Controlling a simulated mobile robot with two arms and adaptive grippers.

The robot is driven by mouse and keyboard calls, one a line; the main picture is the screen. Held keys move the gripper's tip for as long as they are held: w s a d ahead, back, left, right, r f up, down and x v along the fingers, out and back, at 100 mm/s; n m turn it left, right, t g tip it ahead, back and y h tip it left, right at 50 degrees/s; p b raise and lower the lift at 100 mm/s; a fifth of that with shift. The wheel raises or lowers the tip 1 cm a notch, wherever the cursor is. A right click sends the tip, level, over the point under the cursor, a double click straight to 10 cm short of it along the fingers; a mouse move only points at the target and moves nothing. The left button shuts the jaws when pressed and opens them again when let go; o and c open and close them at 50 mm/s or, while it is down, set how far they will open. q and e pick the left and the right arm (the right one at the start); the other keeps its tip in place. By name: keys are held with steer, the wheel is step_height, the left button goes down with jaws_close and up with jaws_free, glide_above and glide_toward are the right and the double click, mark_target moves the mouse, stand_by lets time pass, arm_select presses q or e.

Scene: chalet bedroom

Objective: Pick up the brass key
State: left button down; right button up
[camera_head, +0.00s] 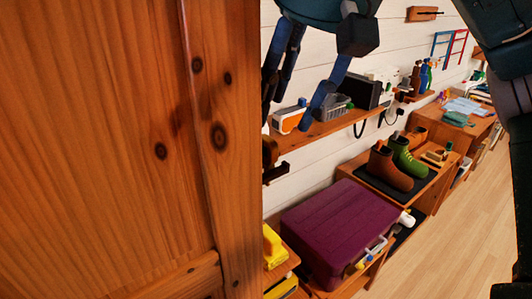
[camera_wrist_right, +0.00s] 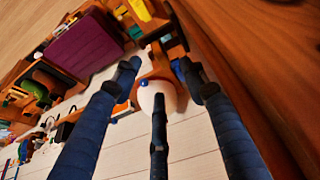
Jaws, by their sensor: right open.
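I cannot make out the brass key in either view. My right gripper (camera_head: 294,95) hangs from the top of the head view, in front of the white plank wall, beside the wooden wardrobe-like panel. In the right wrist view its dark blue fingers (camera_wrist_right: 160,72) are spread apart, with nothing clearly between them. Beyond the fingertips is a rounded white and brown thing with a blue spot (camera_wrist_right: 143,83), partly hidden by the fingers; I cannot tell what it is. My left gripper is not in view.
A large wooden panel (camera_head: 110,150) fills the left. A wall shelf (camera_head: 318,134) holds a white and orange box (camera_head: 289,117), a grey basket (camera_head: 332,106) and a black box (camera_head: 364,91). Below are a purple suitcase (camera_head: 330,228) and boots (camera_head: 388,170). Floor (camera_head: 455,235) is clear at right.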

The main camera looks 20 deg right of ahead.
mark_target(272, 138)
steer(key=x, duration=0.4)
steer(key=shift+w+f, duration=0.15)
steer(key=shift+f, duration=0.15)
steer(key=shift+p+x, duration=0.45)
steer(key=shift+x, duration=0.6)
steer(key=shift+w+f, duration=0.15)
steer(key=shift+f, duration=0.05)
steer(key=shift+a, duration=0.1)
steer(key=c, duration=0.7)
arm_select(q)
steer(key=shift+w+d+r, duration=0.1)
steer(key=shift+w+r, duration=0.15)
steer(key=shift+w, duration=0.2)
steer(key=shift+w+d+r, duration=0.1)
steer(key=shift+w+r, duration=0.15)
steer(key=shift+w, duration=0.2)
arm_select(e)
jaws_close()
